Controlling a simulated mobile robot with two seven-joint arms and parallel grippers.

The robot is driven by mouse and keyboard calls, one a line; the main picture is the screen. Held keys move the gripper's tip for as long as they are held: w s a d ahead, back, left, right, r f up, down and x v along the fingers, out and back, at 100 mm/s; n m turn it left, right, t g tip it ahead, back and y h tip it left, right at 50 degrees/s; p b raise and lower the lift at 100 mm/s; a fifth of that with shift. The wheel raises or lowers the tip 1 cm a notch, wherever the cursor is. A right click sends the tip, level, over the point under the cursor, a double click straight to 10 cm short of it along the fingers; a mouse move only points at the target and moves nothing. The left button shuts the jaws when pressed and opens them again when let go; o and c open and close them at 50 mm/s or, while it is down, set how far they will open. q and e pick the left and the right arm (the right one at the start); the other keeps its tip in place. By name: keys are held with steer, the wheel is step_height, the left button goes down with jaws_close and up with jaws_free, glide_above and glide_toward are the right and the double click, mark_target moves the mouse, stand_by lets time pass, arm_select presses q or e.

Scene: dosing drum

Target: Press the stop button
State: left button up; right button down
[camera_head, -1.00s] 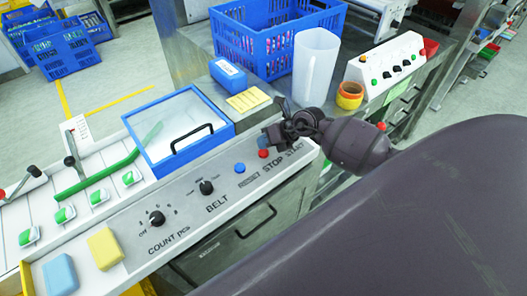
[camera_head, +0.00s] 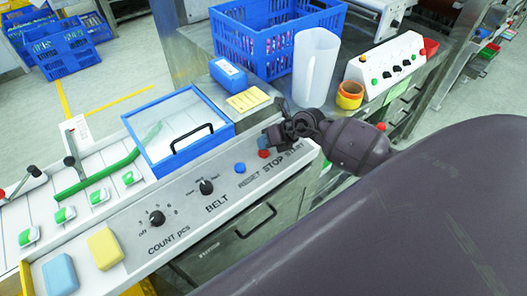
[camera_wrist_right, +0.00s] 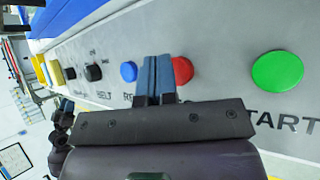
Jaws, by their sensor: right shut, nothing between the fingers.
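The red stop button (camera_head: 263,154) sits on the sloped control panel above the word STOP. It also shows in the right wrist view (camera_wrist_right: 182,70), partly covered by my fingers. My right gripper (camera_head: 265,142) is shut and empty, its fingertips close beside the red button. In the right wrist view its fingers (camera_wrist_right: 154,72) lie between the blue reset button (camera_wrist_right: 128,71) and the red button, overlapping the red one's left edge. I cannot tell whether the fingertips touch the panel or button. The green start button (camera_wrist_right: 278,70) is farther right.
The panel also has black belt (camera_head: 206,187) and count (camera_head: 157,219) knobs. A blue-framed clear lid (camera_head: 180,130) is behind it.

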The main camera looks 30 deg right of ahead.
mark_target(265, 151)
steer(key=shift+f, duration=0.25)
steer(key=shift+f, duration=0.5)
stand_by(1.0)
steer(key=shift+r, duration=0.1)
steer(key=shift+r+p, duration=0.75)
steer(key=shift+r, duration=0.05)
step_height(265, 151, up, 3)
steer(key=p, duration=0.3)
steer(key=shift+r, duration=1)
